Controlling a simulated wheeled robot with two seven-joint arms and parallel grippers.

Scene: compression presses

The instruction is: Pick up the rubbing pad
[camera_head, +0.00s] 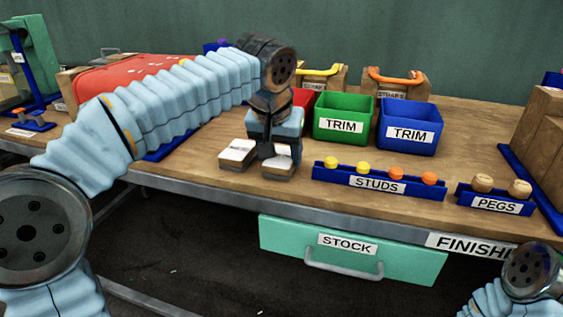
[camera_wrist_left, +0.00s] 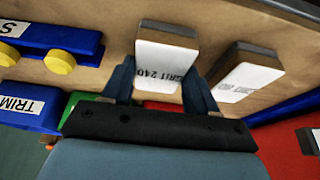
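Two rubbing pads with white labelled tops and dark bases lie side by side on the wooden bench. One pad (camera_head: 280,167) is beneath my left gripper (camera_head: 268,147); the other pad (camera_head: 238,153) lies just left of it. In the left wrist view, the pad marked GRIT 240 (camera_wrist_left: 164,56) shows between the fingertips of my left gripper (camera_wrist_left: 158,76), and the second pad (camera_wrist_left: 246,76) lies to the right. The left gripper is open, pointing down, its fingers spread; I cannot tell whether they touch the pad. My right gripper is out of view; only part of that arm shows.
A blue STUDS rack (camera_head: 380,185) stands right of the pads, with a blue PEGS rack (camera_head: 497,200) beyond. Green (camera_head: 343,128) and blue (camera_head: 411,135) TRIM bins stand behind. The bench's front edge is close, above a green STOCK drawer (camera_head: 400,265).

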